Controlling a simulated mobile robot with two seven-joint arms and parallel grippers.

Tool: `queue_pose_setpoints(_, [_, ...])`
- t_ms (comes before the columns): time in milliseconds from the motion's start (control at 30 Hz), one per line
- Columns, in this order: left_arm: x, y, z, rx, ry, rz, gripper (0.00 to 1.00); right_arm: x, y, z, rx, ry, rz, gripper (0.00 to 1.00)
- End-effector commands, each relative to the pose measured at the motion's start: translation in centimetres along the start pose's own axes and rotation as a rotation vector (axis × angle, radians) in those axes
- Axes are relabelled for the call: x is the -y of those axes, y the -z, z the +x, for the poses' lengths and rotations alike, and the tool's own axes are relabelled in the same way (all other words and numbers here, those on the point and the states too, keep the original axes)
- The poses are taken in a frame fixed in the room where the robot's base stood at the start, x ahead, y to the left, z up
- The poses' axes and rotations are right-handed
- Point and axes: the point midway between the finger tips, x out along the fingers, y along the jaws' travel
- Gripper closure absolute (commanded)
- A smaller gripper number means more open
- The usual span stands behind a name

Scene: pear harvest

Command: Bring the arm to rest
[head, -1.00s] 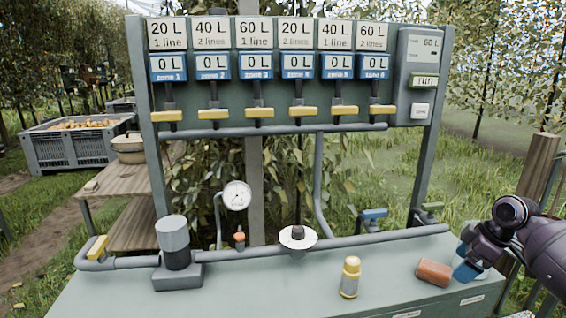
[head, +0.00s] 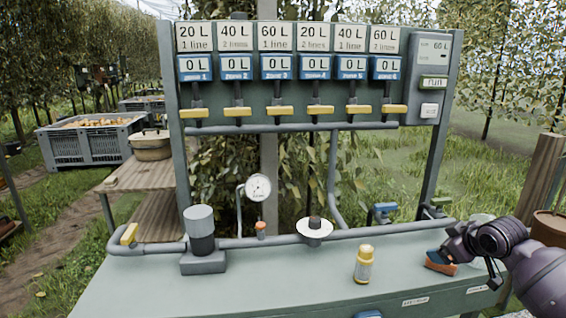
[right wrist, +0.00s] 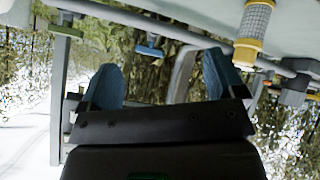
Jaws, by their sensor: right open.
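My right gripper (head: 440,258) is low over the right end of the green counter (head: 270,290), at the right of the head view. In that view it overlaps an orange-brown block (head: 441,269) and partly hides it; I cannot tell whether they touch. In the right wrist view its two blue fingers (right wrist: 162,80) stand wide apart with nothing between them. A yellow-capped bottle (head: 364,264) stands on the counter left of the gripper. The bottle also shows in the right wrist view (right wrist: 255,25), at the top. My left gripper is not in view.
A panel (head: 445,50) with zone displays and yellow levers (head: 238,111) rises behind the counter. A grey pipe (head: 385,232) with a gauge (head: 258,187) runs along its back. A grey canister (head: 200,230) stands left. A fruit crate (head: 90,145) is far left.

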Motion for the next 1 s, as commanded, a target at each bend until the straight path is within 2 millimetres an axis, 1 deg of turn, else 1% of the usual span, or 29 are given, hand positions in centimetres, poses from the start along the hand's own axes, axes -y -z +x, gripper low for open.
queue_pose_setpoints(33, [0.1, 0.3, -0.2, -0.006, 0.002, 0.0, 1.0, 1.7, -0.1, 0.1, -0.042, -0.021, 0.006, 0.11])
queue_pose_setpoints(167, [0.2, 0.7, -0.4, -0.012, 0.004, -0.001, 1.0, 6.1, -1.4, 0.1, -0.144, -0.07, 0.027, 0.11])
queue_pose_setpoints(300, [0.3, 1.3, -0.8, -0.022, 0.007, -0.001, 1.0, 11.2, -3.3, -1.0, -0.239, -0.095, 0.059, 0.11])
queue_pose_setpoints(367, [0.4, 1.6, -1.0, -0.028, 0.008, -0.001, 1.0, 13.4, -4.3, -1.6, -0.271, -0.101, 0.074, 0.11])
queue_pose_setpoints(400, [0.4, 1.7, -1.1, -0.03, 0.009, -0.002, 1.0, 14.8, -5.0, -2.2, -0.29, -0.104, 0.086, 0.11])
queue_pose_setpoints(467, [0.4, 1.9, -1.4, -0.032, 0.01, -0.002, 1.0, 16.8, -6.0, -3.0, -0.313, -0.107, 0.103, 0.11])
queue_pose_setpoints(500, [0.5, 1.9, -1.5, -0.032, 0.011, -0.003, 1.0, 18.1, -6.8, -3.7, -0.327, -0.109, 0.115, 0.11])
queue_pose_setpoints(600, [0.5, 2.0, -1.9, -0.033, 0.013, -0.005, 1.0, 21.2, -8.6, -5.5, -0.351, -0.114, 0.147, 0.11])
queue_pose_setpoints(767, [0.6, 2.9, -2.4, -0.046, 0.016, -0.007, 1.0, 25.7, -11.6, -8.6, -0.355, -0.124, 0.201, 0.11])
queue_pose_setpoints(800, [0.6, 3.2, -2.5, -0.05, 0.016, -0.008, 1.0, 26.7, -12.5, -9.4, -0.348, -0.127, 0.215, 0.11])
queue_pose_setpoints(867, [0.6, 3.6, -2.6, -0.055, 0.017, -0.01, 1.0, 28.2, -13.7, -10.6, -0.334, -0.13, 0.237, 0.11])
queue_pose_setpoints(1000, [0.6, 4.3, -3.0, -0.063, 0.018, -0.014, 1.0, 31.7, -17.0, -13.4, -0.269, -0.13, 0.307, 0.11])
